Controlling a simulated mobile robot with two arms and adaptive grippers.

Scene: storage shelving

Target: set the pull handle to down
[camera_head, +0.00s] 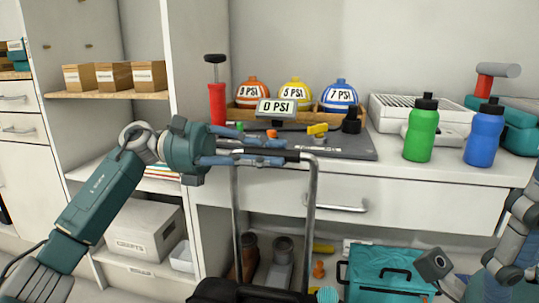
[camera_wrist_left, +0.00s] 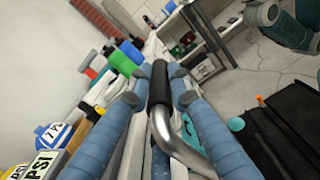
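The pull handle is the telescoping handle of a black suitcase (camera_head: 250,291). Its two metal rods (camera_head: 311,200) stand extended upward, joined at the top by a bar with a black grip (camera_head: 275,154). My left gripper (camera_head: 262,150) is at this bar, its blue fingers lying along either side of the grip. In the left wrist view the black grip (camera_wrist_left: 160,85) lies between the two fingers (camera_wrist_left: 158,97), with narrow gaps seeming to show on both sides, so the fingers look open. Of my right arm, links (camera_head: 515,225) show at the right edge; its fingers cannot be made out.
Shelves with boxes (camera_head: 113,76) stand left.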

